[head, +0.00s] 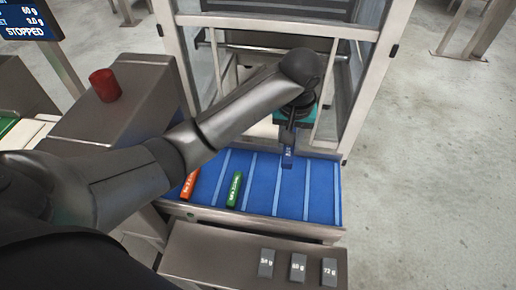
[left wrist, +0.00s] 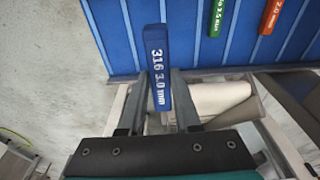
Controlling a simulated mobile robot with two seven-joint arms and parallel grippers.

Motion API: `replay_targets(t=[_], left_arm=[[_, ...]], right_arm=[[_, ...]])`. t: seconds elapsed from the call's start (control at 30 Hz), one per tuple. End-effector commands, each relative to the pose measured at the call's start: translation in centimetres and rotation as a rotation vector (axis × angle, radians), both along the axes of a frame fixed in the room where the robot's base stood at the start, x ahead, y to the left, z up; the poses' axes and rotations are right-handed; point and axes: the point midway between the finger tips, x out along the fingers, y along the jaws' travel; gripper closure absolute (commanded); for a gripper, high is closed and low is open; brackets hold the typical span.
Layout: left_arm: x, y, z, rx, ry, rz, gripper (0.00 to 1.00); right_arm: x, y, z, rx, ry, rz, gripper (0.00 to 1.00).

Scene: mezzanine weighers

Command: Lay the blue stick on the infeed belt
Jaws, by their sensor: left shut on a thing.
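The blue stick (head: 287,161), marked "316 3.0 mm" in the left wrist view (left wrist: 157,62), is between the fingers of my left gripper (head: 287,143). The gripper (left wrist: 159,82) is shut on it. The stick stands out from the fingertips over the blue slotted tray (head: 265,190); whether it touches the tray I cannot tell. At the far left a green and pale strip (head: 8,126) shows in part; I cannot tell whether it is the infeed belt. My right gripper is not in view.
An orange stick (head: 190,184) and a green stick (head: 235,190) lie in the tray's left slots. Several grey weights (head: 298,267) sit on the front ledge. A red button (head: 104,84) tops a metal cabinet at left. A framed enclosure stands behind the tray. A screen reads "STOPPED" (head: 25,31).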

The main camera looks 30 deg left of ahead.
Motion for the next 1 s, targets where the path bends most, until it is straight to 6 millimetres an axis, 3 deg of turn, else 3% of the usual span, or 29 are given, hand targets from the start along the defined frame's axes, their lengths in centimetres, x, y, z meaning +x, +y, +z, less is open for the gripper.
replay_targets(t=[0.5,0.63,0.87,1.0], left_arm=[[-0.1,0.1,-12.7,0.003,0.003,0.001,1.00],[-0.1,0.1,-14.8,0.002,0.002,-0.001,1.00],[-0.1,0.0,-16.3,0.002,0.002,-0.001,1.00],[-0.1,0.0,-18.5,0.001,0.003,-0.001,1.00]], right_arm=[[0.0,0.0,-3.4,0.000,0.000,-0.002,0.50],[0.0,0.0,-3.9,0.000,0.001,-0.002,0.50],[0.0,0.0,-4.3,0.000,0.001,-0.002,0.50],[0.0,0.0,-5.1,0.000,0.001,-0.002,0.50]])
